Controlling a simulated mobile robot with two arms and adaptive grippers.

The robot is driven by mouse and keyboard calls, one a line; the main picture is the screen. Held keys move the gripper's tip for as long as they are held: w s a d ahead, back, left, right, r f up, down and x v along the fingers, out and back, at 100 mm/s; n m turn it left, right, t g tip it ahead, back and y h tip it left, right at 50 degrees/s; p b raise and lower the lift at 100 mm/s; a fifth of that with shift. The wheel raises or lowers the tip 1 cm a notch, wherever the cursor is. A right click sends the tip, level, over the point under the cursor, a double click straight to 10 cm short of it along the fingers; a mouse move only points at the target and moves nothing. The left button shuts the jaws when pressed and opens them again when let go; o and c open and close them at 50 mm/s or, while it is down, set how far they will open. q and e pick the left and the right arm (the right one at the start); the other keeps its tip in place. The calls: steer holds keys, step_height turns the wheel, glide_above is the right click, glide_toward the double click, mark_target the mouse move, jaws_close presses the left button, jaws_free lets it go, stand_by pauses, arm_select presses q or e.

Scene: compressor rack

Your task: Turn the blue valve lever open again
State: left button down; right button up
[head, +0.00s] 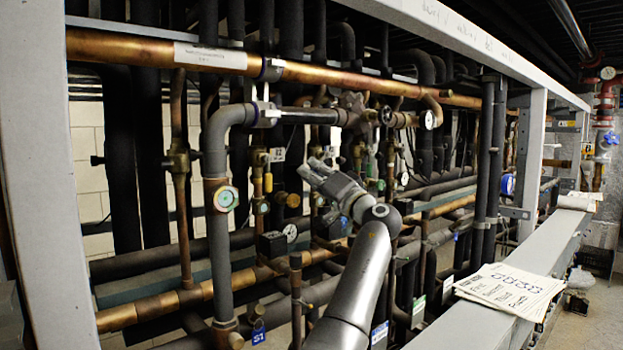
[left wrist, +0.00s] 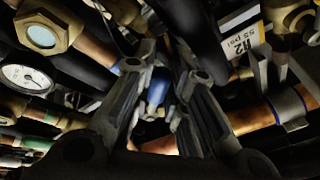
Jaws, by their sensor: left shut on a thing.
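The blue valve lever (left wrist: 157,92) shows between the two fingers of my left gripper (left wrist: 163,75) in the left wrist view. The fingers are shut on it from both sides, so only a small blue part shows. In the head view my left gripper (head: 318,172) reaches in among the pipes, near the middle of the rack. I cannot make out the lever there; the gripper and the pipes around it hide it. How far the lever is turned cannot be told. My right gripper is in neither view.
Copper and black pipes crowd the gripper. A long copper pipe (head: 330,75) crosses above. A round sight glass (head: 226,198) is to the left, and a white gauge (left wrist: 28,78) is close in the wrist view. Papers (head: 510,288) lie on the grey front beam (head: 470,325).

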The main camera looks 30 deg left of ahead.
arm_select(q)
steer(key=shift+w+f+n+g+y+p, duration=0.15)
steer(key=shift+w+n+g+p, duration=0.2)
steer(key=shift+n, duration=0.4)
steer(key=shift+f+n+g+y+p, duration=0.15)
steer(key=shift+n+g, duration=0.3)
steer(key=shift+n, duration=0.3)
steer(key=shift+d, duration=0.1)
steer(key=c, duration=1.4)
jaws_free()
steer(key=shift+f, duration=0.1)
steer(key=shift+c, duration=0.2)
steer(key=v, duration=1.1)
steer(key=shift+d+f, duration=0.2)
steer(key=shift+d, duration=0.1)
steer(key=shift+s, duration=0.1)
steer(key=shift+c, duration=0.2)
